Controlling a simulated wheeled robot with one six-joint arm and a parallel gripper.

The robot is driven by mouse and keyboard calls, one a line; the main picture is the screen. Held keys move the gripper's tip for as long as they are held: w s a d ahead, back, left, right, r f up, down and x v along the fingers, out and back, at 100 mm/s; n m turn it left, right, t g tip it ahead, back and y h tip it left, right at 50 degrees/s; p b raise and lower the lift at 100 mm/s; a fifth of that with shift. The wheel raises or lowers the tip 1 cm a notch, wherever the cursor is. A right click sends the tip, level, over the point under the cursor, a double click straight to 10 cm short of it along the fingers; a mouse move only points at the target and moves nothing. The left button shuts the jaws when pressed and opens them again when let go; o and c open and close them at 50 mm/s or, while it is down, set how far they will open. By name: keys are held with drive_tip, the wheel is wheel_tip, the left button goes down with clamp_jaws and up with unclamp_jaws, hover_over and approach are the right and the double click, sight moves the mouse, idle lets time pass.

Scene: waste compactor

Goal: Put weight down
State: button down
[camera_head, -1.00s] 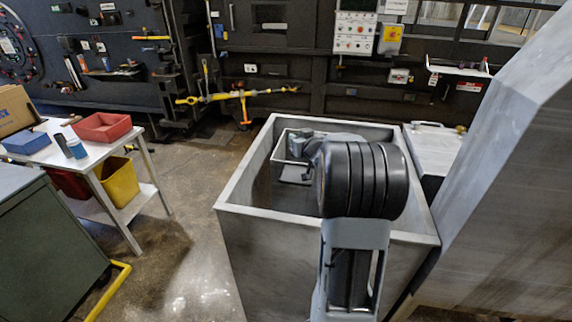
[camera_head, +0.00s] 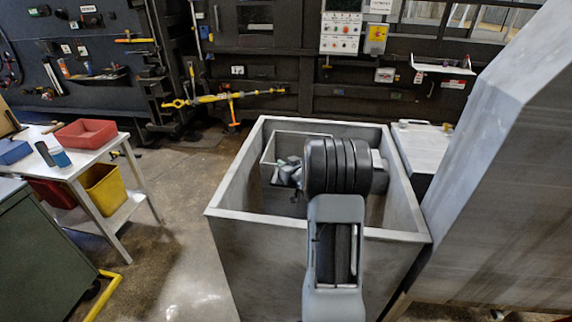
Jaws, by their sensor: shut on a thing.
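My gripper (camera_head: 288,174) is low inside the open-topped grey metal bin (camera_head: 225,212), left of my dark ribbed arm joint. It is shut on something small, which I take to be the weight. The weight's shape is not clear, as my arm and gripper hide most of it. A smaller grey open compartment (camera_head: 302,134) stands inside the bin, and my gripper is in front of or within its opening. I cannot tell whether the weight touches the bottom.
The bin's walls surround my arm closely. A large slanted grey metal panel (camera_head: 505,190) stands at right. A white table (camera_head: 95,165) with a red tray (camera_head: 86,134) and a yellow bin (camera_head: 103,187) is at left. Open floor (camera_head: 180,220) lies between.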

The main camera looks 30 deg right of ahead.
drive_tip(key=shift+f, duration=0.1)
drive_tip(key=c, duration=0.9)
unclamp_jaws()
drive_tip(key=shift+o, duration=0.2)
drive_tip(key=shift+r, duration=0.25)
drive_tip(key=b+v, duration=0.2)
drive_tip(key=v, duration=1)
drive_tip(key=shift+f, duration=0.25)
